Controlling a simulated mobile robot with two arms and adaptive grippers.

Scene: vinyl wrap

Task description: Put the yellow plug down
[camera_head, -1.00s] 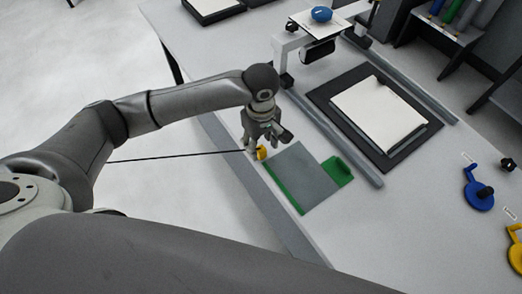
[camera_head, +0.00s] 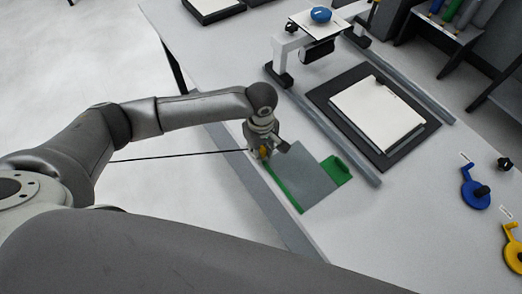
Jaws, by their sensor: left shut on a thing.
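My left gripper (camera_head: 262,150) is low over the near edge of the white table, at the upper left corner of a grey and green sheet (camera_head: 308,178). It is shut on the yellow plug (camera_head: 264,153), of which only a small yellow part shows between the fingers. I cannot tell whether the plug touches the table or the sheet. A thin black line runs left from the gripper. My right gripper is not in view.
Beyond are a rail (camera_head: 335,135), a black-framed white panel (camera_head: 378,112) and a white gantry (camera_head: 300,45). A blue tool (camera_head: 476,190) and a yellow tool (camera_head: 513,252) lie at the right.

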